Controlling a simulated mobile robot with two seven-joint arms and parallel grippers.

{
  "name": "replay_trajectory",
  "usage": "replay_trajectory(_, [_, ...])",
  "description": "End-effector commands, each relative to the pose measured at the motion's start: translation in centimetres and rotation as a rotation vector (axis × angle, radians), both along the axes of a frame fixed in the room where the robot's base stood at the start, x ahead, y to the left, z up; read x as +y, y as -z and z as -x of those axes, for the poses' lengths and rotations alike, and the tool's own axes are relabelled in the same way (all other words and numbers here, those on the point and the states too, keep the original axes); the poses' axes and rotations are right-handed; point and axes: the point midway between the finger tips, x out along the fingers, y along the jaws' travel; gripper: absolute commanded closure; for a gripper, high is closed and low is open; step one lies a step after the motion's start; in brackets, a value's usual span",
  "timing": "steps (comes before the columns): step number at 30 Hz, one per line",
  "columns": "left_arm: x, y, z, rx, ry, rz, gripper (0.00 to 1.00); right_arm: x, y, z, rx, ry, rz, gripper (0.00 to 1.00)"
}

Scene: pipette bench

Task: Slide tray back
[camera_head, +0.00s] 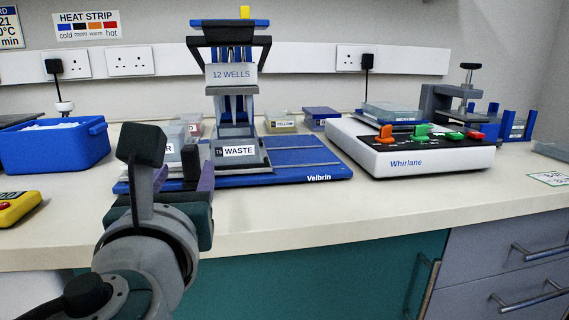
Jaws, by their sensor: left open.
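The Velbrin bench unit has a blue flat base (300,172) with a tower labelled "12 WELLS" (231,74) above it. A grey box labelled "WASTE" (236,152) sits on the base under the tower. I cannot tell for certain which part is the sliding tray. My left gripper (187,177) is open at the base's left front corner, in front of a clear-sided container (172,153). Its dark fingers and my arm hide that corner, and I cannot tell whether they touch anything. My right gripper is not in view.
A blue bin (55,145) stands at the left, with a yellow device (15,206) before it. The white Whirlane machine (400,160) stands right of the unit. A small box labelled "YELLOW" (281,123) is behind.

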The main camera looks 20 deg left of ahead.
Motion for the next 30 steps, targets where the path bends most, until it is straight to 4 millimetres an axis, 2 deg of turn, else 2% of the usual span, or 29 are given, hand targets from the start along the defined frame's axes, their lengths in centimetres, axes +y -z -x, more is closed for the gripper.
replay_trajectory(3, [1.3,0.1,-2.1,-0.003,-0.002,-0.001,0.43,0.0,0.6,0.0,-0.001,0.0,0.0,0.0])
replay_trajectory(9, [2.7,0.1,-4.4,-0.001,-0.001,0.002,0.43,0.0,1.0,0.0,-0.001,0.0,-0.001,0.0])
replay_trajectory(20, [3.1,0.0,-5.0,0.0,-0.001,0.004,0.43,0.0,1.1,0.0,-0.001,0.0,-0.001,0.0])
replay_trajectory(30, [3.1,0.1,-5.0,0.001,-0.001,0.004,0.79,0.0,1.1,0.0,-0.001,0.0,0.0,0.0])
